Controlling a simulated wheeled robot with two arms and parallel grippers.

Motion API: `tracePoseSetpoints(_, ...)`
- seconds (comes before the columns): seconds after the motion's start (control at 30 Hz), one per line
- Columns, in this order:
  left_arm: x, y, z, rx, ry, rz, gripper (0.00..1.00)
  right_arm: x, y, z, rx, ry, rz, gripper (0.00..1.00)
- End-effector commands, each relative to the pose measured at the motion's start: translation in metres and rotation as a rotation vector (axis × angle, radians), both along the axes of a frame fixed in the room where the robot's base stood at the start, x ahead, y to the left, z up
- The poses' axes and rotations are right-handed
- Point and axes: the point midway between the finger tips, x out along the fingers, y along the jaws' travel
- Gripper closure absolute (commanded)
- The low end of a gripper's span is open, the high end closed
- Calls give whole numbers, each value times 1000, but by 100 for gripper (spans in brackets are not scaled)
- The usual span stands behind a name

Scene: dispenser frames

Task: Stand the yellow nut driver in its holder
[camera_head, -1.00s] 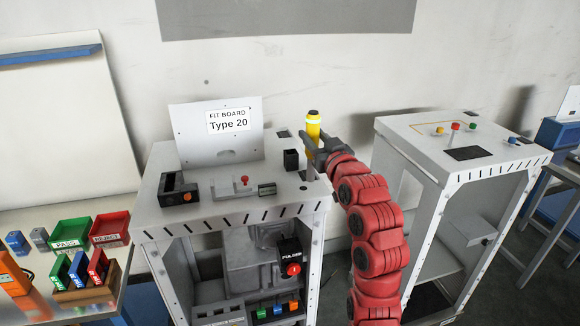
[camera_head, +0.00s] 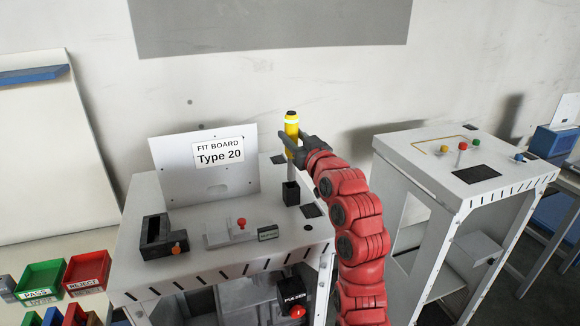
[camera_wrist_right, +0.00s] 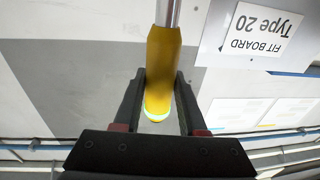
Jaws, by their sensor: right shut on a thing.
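The yellow nut driver (camera_head: 292,124) is upright, black cap up, with its metal shaft pointing down. My right gripper (camera_head: 288,140) is shut on its yellow handle. The right wrist view also shows the handle (camera_wrist_right: 160,75) between the two dark fingers (camera_wrist_right: 159,105), with the shaft leading away. The holder, a small black square cup (camera_head: 291,194), stands on the white bench top. The shaft lines up with the holder's mouth in the head view; I cannot tell whether its tip is inside or just above or behind it. My left gripper is not in view.
The white bench (camera_head: 190,225) carries a black fixture (camera_head: 160,238), a grey block with a red knob (camera_head: 230,230) and the upright Type 20 board (camera_head: 205,180). A second white cabinet (camera_head: 440,150) stands right. Green and red bins (camera_head: 88,270) are at lower left.

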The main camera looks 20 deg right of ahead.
Motion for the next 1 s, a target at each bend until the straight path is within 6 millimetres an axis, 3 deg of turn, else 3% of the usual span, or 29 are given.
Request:
tracePoseSetpoints(0.03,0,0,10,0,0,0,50,0,0,-6,2,5,1,100)
tracePoseSetpoints(0.5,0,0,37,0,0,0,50,-1,1,-68,1,1,1,100)
tracePoseSetpoints(0.87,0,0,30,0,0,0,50,0,0,-74,0,-3,1,100)
tracePoseSetpoints(0.9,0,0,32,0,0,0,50,0,0,-72,0,-3,1,52)
tracePoseSetpoints(1.0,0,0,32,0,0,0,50,0,0,-72,0,-2,1,34)
